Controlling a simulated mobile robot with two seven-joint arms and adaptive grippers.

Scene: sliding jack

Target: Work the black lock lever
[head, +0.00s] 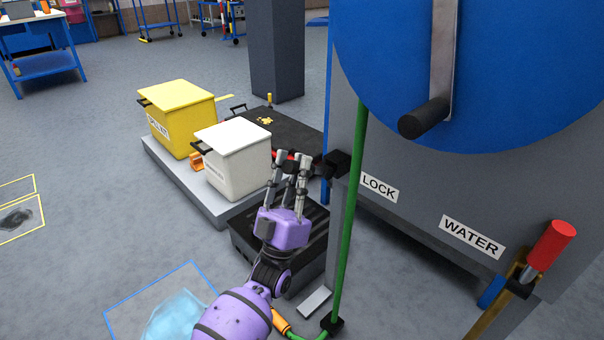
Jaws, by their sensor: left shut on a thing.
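The black lock lever (337,164) sticks out to the left from the grey machine's edge, beside the LOCK label (379,187). My left gripper (290,160) is at the lever's left end, its fingers pointing up and away, and is shut on it. The fingers hide the part of the lever between them. A bit of red shows behind the fingers; I cannot tell what it belongs to. My right gripper is out of view.
A green hose (348,220) runs down just right of my left gripper. A white bin (236,160) and a yellow bin (178,118) stand on a grey platform to the left. A black box (250,245) lies below the gripper. A blue wheel (500,70) is at the upper right.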

